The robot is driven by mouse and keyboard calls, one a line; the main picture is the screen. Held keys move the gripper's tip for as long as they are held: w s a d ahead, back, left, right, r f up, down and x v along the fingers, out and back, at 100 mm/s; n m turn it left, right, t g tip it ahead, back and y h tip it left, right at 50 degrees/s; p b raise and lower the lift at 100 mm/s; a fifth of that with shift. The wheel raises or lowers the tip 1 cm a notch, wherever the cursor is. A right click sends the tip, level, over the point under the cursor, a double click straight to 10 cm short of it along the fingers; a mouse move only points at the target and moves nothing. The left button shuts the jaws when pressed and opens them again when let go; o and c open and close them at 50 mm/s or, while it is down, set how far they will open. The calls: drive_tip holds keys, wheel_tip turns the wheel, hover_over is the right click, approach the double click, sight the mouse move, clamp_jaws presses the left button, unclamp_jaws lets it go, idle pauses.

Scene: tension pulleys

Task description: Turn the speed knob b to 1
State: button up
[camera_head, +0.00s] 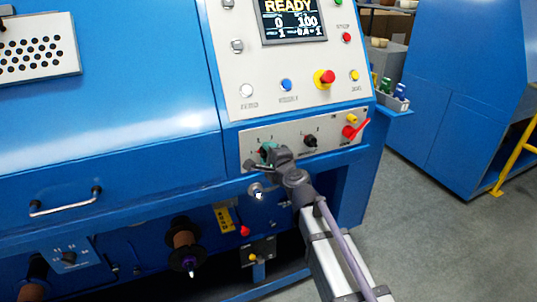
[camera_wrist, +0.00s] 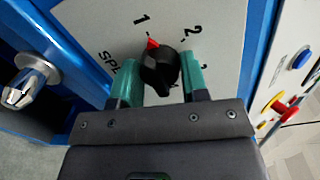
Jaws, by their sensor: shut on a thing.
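The knob between my fingers is black with a red pointer (camera_wrist: 159,68) in the wrist view. It sits on a pale panel with the numbers 1 and 2 and a partly hidden label starting "SP". Its red tip points up and slightly left, at or close to the mark by the 1; the 2 is to the right. My gripper (camera_wrist: 161,66) has its green fingers on both sides of the knob and is shut on it. In the head view my gripper (camera_head: 267,152) is at the left side of the lower control panel (camera_head: 287,133) and hides this knob.
A second black knob (camera_head: 310,140) is to the right on the same panel, with a red lever (camera_head: 355,130) beyond it. Buttons and a display (camera_head: 292,20) are above. A silver knob (camera_wrist: 30,82) sticks out at left in the wrist view.

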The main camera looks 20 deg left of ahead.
drive_tip(key=o, duration=0.9)
drive_tip(key=v, duration=1)
drive_tip(key=shift+s+d+p, duration=0.3)
drive_tip(key=shift+p, duration=0.05)
